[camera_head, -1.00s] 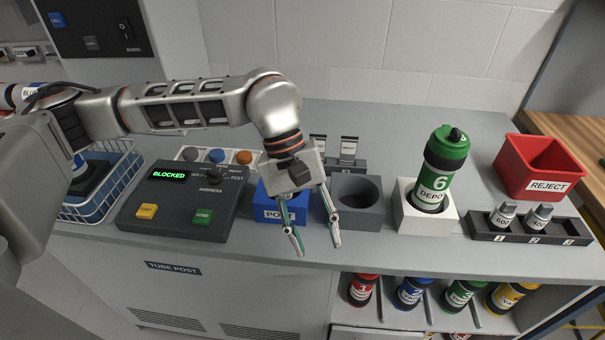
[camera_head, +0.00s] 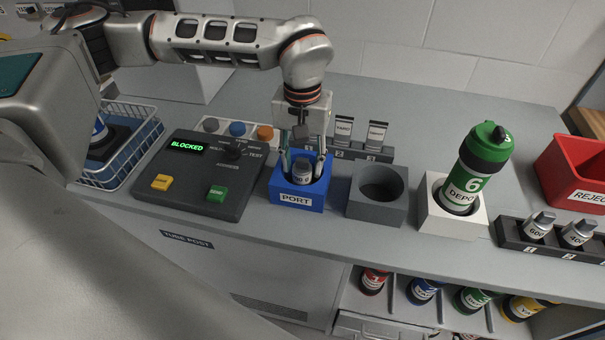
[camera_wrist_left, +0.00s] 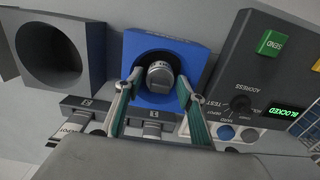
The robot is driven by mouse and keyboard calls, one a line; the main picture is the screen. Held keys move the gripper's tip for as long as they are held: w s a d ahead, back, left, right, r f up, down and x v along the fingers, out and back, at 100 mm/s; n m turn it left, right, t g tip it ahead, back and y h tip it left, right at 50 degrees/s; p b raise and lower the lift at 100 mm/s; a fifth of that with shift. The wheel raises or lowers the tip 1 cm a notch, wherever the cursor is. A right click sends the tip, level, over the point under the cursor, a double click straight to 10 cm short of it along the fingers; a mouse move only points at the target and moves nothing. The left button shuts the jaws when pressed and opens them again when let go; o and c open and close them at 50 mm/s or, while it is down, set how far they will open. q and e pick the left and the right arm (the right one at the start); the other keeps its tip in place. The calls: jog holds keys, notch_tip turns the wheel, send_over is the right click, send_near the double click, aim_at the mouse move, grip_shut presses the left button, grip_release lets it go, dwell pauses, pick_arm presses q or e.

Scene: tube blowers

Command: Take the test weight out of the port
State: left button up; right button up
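The test weight (camera_head: 302,173), a small grey cylinder with a pale label, stands inside the round opening of the blue port block (camera_head: 296,199). In the left wrist view the weight (camera_wrist_left: 160,76) shows within the blue port (camera_wrist_left: 150,102). My left gripper (camera_head: 303,166) points down at the port, with its two green-sided fingers on either side of the weight. In the wrist view its fingers (camera_wrist_left: 159,80) are apart, with a small gap visible beside the weight. The weight's lower part is hidden in the port. My right gripper is not in view.
The control panel (camera_head: 201,178) left of the port reads BLOCKED. An empty grey holder (camera_head: 378,207) stands right of it, then a white holder (camera_head: 449,221) with a green canister (camera_head: 479,168). A rack (camera_head: 356,151) stands behind; a red reject bin (camera_head: 573,175) is far right.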

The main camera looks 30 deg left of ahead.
pick_arm(q)
jog(key=shift+f, duration=0.75)
jog(key=c, duration=1)
jog(key=shift+r, duration=0.2)
jog(key=shift+c, duration=0.2)
